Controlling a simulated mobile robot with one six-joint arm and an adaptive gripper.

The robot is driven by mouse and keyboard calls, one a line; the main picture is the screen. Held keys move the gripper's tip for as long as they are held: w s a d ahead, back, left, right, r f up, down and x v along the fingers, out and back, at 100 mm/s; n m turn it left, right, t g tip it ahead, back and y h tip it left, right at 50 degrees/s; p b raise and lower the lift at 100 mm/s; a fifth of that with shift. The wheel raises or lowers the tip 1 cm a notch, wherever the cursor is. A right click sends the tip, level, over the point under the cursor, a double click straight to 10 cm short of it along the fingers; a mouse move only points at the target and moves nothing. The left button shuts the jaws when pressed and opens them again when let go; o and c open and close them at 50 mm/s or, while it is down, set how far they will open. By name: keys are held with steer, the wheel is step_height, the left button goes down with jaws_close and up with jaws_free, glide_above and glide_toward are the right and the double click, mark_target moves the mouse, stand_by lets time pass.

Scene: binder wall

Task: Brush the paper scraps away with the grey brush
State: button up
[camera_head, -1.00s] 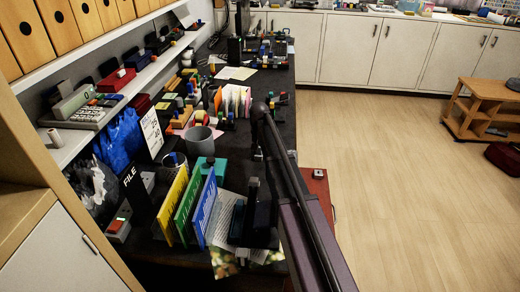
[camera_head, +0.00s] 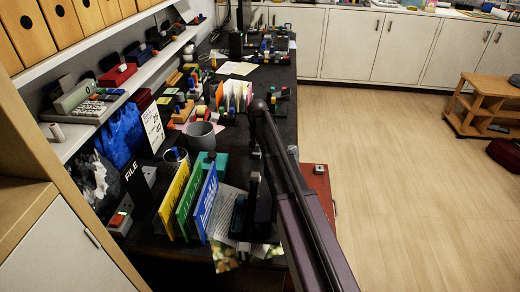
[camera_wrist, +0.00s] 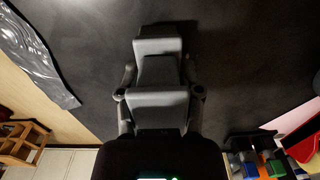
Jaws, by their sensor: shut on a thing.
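My gripper (camera_wrist: 160,95) shows in the wrist view, with a finger on each side of a grey block-like thing, which looks like the grey brush (camera_wrist: 158,72). It is shut on it. The brush is over the dark desk top (camera_wrist: 240,60); whether it touches the desk I cannot tell. In the head view my own arm hides the gripper and the brush. I cannot make out any paper scraps for sure in either view.
Blue, green and yellow files (camera_head: 190,200) stand at the desk's near end, by a grey bin (camera_head: 201,136). Pale sheets (camera_head: 237,68) lie further back. A crumpled silvery thing (camera_wrist: 40,55) lies at the desk edge. Open floor (camera_head: 400,180) is to the right.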

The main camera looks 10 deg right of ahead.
steer(key=shift+a, duration=0.3)
steer(key=shift+w, duration=0.1)
steer(key=shift+w, duration=0.15)
steer(key=shift+w+d, duration=0.35)
steer(key=shift+w, duration=0.5)
steer(key=shift+w+d, duration=0.3)
steer(key=shift+w, duration=0.55)
steer(key=shift+w, duration=0.1)
steer(key=shift+w+d, duration=0.3)
steer(key=shift+w, duration=0.55)
steer(key=shift+w+d, duration=0.25)
steer(key=shift+w, duration=0.6)
steer(key=shift+f, duration=0.1)
steer(key=shift+s, duration=0.25)
steer(key=shift+s+a, duration=0.3)
steer(key=shift+s, duration=0.55)
steer(key=shift+s+a, duration=0.3)
steer(key=shift+s, duration=0.5)
